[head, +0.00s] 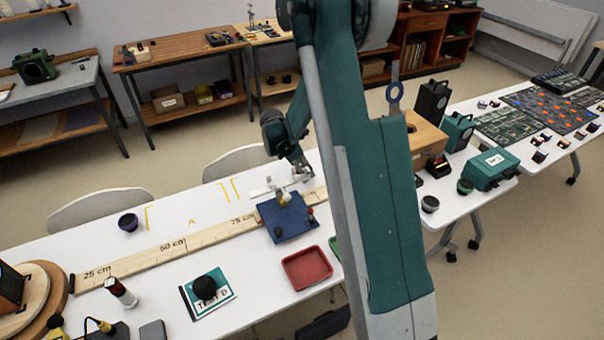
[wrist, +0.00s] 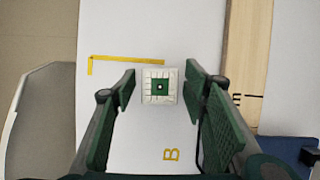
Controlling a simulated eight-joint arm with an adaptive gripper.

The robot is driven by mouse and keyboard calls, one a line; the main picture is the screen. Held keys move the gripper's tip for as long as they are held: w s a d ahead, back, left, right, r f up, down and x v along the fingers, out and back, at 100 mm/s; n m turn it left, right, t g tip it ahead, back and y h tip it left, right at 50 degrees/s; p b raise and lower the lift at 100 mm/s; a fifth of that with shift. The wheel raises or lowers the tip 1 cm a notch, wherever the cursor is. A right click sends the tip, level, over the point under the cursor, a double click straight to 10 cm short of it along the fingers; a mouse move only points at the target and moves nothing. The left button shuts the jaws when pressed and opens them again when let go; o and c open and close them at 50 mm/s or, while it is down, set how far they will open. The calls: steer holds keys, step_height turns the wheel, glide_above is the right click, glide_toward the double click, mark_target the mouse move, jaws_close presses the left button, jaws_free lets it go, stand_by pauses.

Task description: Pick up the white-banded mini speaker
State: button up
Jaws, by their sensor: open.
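My gripper (wrist: 160,80) is open in the wrist view, with one green-padded finger on each side of a small square white block with a green centre and a pale dot (wrist: 160,87). The block lies on the white table inside a yellow corner mark, near a yellow letter B. I see no contact with the fingers; its height below them is unclear. I cannot tell for sure whether it is the white-banded mini speaker. In the head view my gripper (head: 300,174) is low over the table behind the wooden ruler; I cannot make out the block there.
A blue board (head: 287,222) with small parts lies on the wooden ruler (head: 165,258). A red tray (head: 306,268) is in front. A banded cylinder (head: 120,292) stands near a TEST B booklet (head: 222,279). My arm hides part of the table.

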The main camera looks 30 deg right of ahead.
steer(key=shift+c, duration=0.6)
steer(key=c, duration=0.9)
steer(key=shift+r, duration=0.1)
steer(key=shift+r+p, duration=1.1)
steer(key=shift+r, duration=3.8)
